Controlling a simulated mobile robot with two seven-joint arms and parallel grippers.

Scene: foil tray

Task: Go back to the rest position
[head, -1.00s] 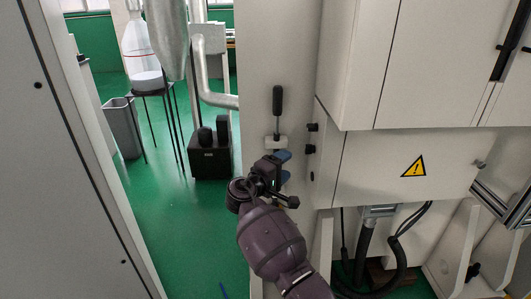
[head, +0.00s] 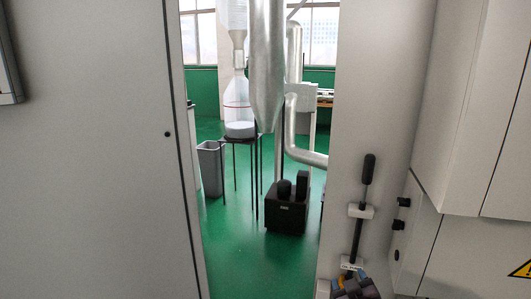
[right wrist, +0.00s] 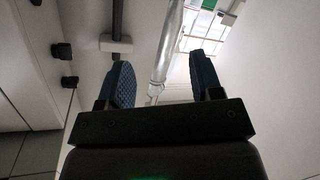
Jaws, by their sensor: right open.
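My right gripper (head: 350,279) shows only in part at the bottom edge of the head view, in front of the pale panel with the lever. In the right wrist view its two blue, textured fingers (right wrist: 163,78) stand apart, with nothing between them. The gripper is open and empty. The rest of my right arm is below the head picture. My left gripper is in neither view.
A black-handled lever (head: 369,170) is on the pale panel above my right gripper. White cabinets (head: 460,120) stand at right, a grey panel (head: 85,150) at left. Between them a gap shows green floor (head: 235,265), a black box (head: 287,215) and a grey bin (head: 211,165).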

